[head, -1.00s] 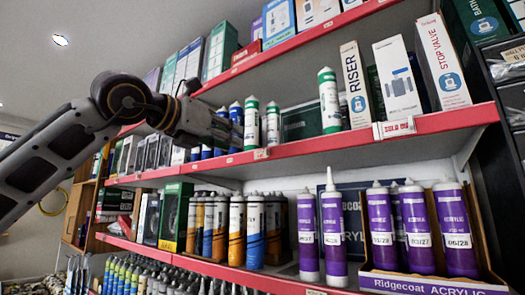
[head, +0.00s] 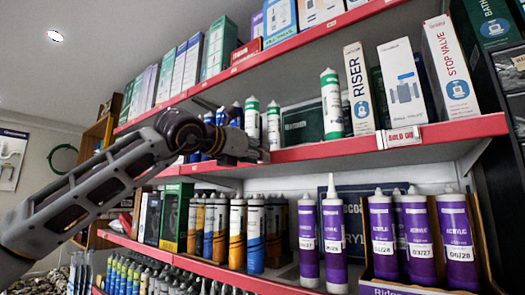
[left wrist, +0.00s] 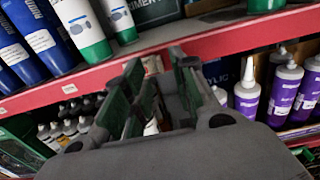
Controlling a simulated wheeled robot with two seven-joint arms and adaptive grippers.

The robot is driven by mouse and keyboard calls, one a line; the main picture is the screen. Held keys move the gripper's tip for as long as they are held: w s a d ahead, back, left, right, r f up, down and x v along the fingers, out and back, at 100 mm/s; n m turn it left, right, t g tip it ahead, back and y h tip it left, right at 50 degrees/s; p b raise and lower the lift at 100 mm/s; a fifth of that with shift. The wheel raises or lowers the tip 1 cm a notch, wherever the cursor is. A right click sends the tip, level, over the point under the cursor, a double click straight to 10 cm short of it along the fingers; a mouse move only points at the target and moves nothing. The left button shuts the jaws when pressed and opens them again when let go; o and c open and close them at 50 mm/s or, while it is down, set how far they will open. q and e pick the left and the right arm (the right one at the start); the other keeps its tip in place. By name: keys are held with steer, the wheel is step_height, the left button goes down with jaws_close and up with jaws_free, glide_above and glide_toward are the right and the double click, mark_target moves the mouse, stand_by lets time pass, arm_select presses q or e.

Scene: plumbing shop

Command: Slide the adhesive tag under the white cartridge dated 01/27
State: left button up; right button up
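My left gripper (head: 262,154) is at the front edge of the middle red shelf, below two white cartridges with green ends (head: 252,118). In the left wrist view its fingers (left wrist: 153,82) are apart. A small white tag (left wrist: 152,65) shows on the shelf edge just beyond the fingertips. A small white and red patch between the fingers is too small to identify. The white cartridges also show in the left wrist view (left wrist: 82,32); their dates are too small to read. A taller white and green cartridge (head: 331,105) stands further right. My right gripper is not in view.
The red middle shelf (head: 345,148) carries a sold-out sign (head: 403,136) and boxes at right. Blue cartridges (left wrist: 38,42) stand left of the white ones. Purple acrylic cartridges (head: 382,235) and orange and blue cartridges (head: 238,232) fill the shelf below.

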arm_select(q)
steer(key=shift+p+x, duration=0.45)
steer(key=shift+x, duration=1)
steer(key=shift+c, duration=0.4)
jaws_close()
